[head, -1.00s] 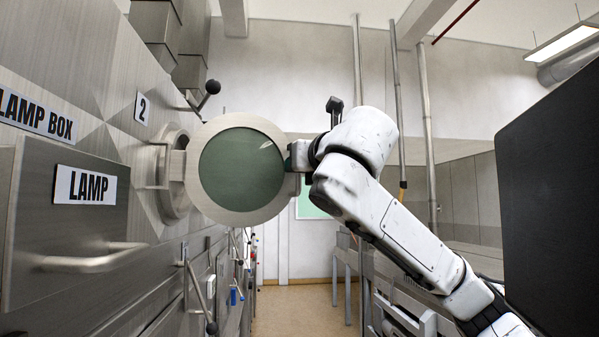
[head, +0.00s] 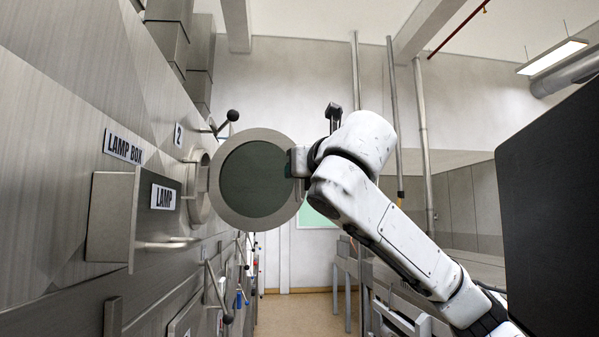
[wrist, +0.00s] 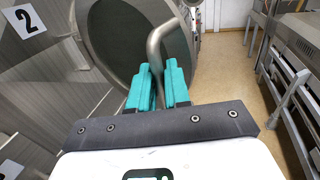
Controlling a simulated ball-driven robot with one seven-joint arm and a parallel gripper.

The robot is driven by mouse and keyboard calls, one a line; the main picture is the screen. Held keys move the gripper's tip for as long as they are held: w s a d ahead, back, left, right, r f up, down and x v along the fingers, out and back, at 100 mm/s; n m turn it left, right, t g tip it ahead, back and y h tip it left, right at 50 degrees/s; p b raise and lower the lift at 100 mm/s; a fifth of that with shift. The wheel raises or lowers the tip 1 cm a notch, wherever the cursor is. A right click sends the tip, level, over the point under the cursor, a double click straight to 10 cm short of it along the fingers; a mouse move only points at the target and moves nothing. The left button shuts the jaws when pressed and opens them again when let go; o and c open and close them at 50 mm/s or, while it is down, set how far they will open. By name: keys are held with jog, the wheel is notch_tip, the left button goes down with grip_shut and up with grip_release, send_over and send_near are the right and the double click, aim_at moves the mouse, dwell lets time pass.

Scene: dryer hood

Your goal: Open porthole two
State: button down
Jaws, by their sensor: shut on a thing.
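Porthole two's round door (head: 253,178), a metal ring around dark green glass, stands swung out from the panel in the head view. Its hinge side is at the wall, where the round opening (head: 199,190) shows under the "2" label (head: 178,135). My gripper (head: 297,162) is at the door's free right edge. In the wrist view my gripper's teal fingers (wrist: 160,88) are shut on the door's bent metal handle (wrist: 158,42), with the door (wrist: 120,45) behind it. The grip itself is partly hidden in the head view.
A lamp box (head: 115,218) with a pull handle juts from the panel at left. A lever with a black knob (head: 232,115) sticks out above the porthole. A bench (head: 375,290) stands at right; the floor (head: 290,318) between is clear.

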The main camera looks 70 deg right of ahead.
jog(key=shift+w+a, duration=0.15)
jog(key=c, duration=1.3)
grip_release()
jog(key=shift+w, duration=0.15)
jog(key=b+v, duration=0.2)
jog(key=v, duration=0.9)
jog(key=shift+b, duration=0.4)
